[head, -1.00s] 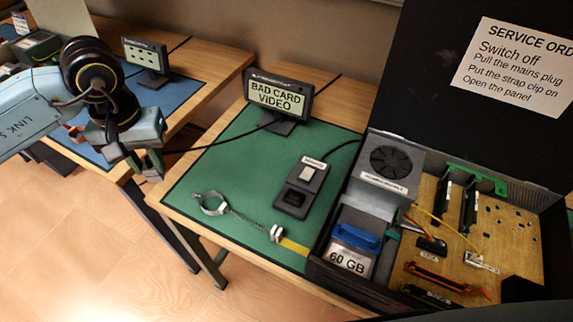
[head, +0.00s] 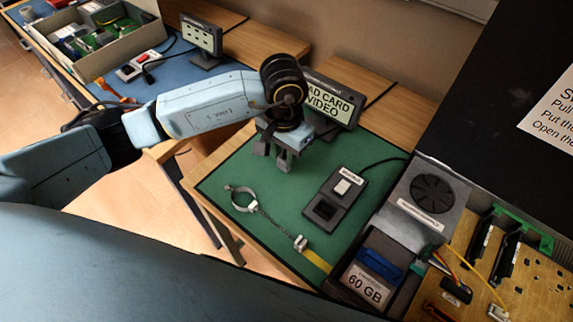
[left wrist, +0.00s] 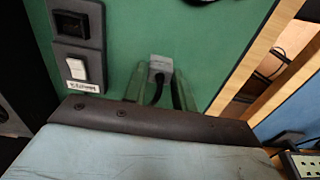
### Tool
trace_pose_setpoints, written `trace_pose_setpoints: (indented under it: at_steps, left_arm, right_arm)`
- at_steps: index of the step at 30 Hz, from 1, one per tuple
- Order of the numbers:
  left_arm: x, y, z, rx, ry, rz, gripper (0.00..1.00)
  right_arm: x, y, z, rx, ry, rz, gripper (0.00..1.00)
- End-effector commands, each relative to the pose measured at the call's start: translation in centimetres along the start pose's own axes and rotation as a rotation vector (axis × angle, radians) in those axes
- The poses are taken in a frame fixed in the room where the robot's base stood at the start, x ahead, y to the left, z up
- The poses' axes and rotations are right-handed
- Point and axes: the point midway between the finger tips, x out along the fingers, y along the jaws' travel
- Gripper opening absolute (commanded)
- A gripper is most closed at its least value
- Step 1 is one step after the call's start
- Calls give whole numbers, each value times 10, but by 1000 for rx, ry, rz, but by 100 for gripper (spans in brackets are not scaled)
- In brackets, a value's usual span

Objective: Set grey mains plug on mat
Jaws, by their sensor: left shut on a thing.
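My left gripper (head: 282,163) is over the back left part of the green mat (head: 230,175), fingers pointing down. In the left wrist view, the same gripper (left wrist: 158,90) is shut on the grey mains plug (left wrist: 160,64), which shows between and past the fingertips with its dark cable. The mat (left wrist: 125,25) lies behind the plug. I cannot tell whether the plug touches the mat. In the head view the plug is largely hidden by the gripper. My right gripper is not in view.
A black switch box (head: 335,197) stands on the mat to the gripper's right. A metal ring strap (head: 243,199) with a chain lies in front. A display (head: 335,100) stands behind, and an open computer case (head: 410,215) is at right. Bare mat lies between gripper and strap.

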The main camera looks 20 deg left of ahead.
Motion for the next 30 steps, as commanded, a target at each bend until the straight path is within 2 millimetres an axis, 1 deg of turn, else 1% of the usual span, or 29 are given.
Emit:
trace_pose_setpoints:
  at_steps: [5,9,12,19,24,25,30]
  left_arm:
    - [14,0,0,-2,-1,1,14]
    - [34,0,1,-2,-3,2,14]
    - [44,0,0,-2,0,1,14]
    - [43,0,0,-1,2,0,14]
    - [47,0,0,-1,1,-1,14]
    - [47,0,0,-1,1,-1,28]
    - [46,0,0,-2,1,0,48]
  right_arm:
    - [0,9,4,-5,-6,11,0]
    - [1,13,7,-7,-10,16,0]
    - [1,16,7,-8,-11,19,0]
    - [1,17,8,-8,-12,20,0]
    - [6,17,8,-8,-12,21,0]
    - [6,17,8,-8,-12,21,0]
    - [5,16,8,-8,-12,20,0]
